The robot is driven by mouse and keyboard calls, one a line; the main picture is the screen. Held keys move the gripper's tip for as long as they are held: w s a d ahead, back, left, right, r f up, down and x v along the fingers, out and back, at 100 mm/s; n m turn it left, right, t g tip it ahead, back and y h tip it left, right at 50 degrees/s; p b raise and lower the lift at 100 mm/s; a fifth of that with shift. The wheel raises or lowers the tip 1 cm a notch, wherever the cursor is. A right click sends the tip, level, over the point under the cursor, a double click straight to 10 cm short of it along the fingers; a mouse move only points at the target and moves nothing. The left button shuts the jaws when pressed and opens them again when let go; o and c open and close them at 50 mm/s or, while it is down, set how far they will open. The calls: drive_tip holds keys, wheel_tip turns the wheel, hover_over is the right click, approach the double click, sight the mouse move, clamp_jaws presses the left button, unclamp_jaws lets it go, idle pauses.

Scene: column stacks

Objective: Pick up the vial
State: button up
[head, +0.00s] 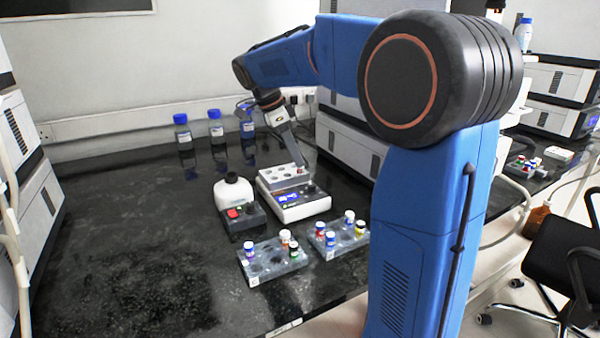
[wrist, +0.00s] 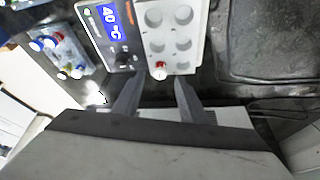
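A vial with a red-and-white cap (wrist: 158,71) stands in a corner well of the grey heating block (wrist: 173,50) in the wrist view. The other wells in view look empty. My gripper (wrist: 157,82) is open, with its two fingers apart on either side of the vial's column and nothing held between them. In the head view my gripper (head: 301,167) is low at the back right of the heating block (head: 270,182); the red-capped vial cannot be made out there.
The heater's display panel (wrist: 108,17) reads about 40 °C. Two racks (head: 256,277) (head: 330,250) hold several capped vials in front. A white-topped device (head: 233,188) stands left of the heater. Blue-capped bottles (head: 216,129) stand behind. The bench's left side is clear.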

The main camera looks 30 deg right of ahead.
sight(300, 171)
drive_tip(key=shift+x, duration=1.4)
clamp_jaws()
drive_tip(key=shift+r, duration=0.15)
